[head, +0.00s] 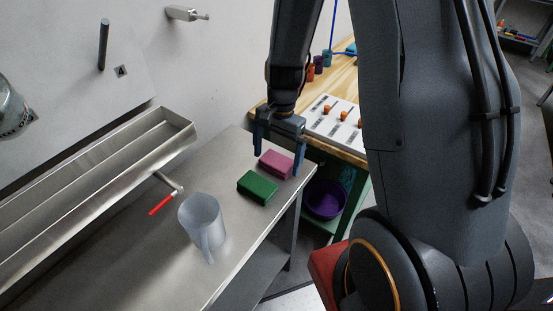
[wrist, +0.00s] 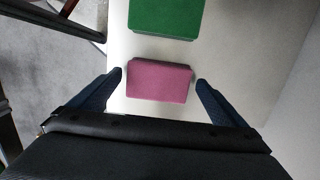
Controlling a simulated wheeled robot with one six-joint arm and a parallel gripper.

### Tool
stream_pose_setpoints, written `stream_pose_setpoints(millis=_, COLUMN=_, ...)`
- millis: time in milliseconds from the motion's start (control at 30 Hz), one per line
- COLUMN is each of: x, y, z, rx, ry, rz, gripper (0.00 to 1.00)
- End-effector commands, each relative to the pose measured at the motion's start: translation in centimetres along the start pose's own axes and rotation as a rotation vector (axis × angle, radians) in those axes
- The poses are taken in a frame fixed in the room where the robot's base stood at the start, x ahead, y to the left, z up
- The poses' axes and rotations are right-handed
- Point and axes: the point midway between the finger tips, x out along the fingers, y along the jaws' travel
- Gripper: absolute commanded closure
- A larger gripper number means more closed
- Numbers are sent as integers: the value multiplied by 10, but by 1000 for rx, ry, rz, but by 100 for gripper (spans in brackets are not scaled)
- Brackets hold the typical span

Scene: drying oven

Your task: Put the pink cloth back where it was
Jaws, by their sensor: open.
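The pink cloth (head: 276,164) is a folded block lying flat on the metal bench, near its far right corner. In the wrist view the pink cloth (wrist: 159,81) lies between the two fingertips, a little ahead of them, with a gap on each side. My gripper (head: 277,160) is open and points down at the cloth. Its blue fingers also show in the wrist view (wrist: 159,76). I cannot tell the exact height of the fingertips above the bench.
A green block (head: 258,187) lies just beside the pink cloth, and it also shows in the wrist view (wrist: 166,17). A clear jug (head: 202,226) stands on the bench (head: 160,262). A red-handled tap (head: 161,204) and a metal trough (head: 95,190) are at left. A purple bowl (head: 325,199) sits below the wooden table.

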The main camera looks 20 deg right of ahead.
Motion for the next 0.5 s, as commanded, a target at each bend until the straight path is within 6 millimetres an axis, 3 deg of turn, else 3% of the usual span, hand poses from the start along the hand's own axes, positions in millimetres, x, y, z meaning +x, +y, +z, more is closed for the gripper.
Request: stream_pose_setpoints(millis=500, x=-84, y=-1, z=-1, rx=1, ry=3, rz=-4, gripper=4)
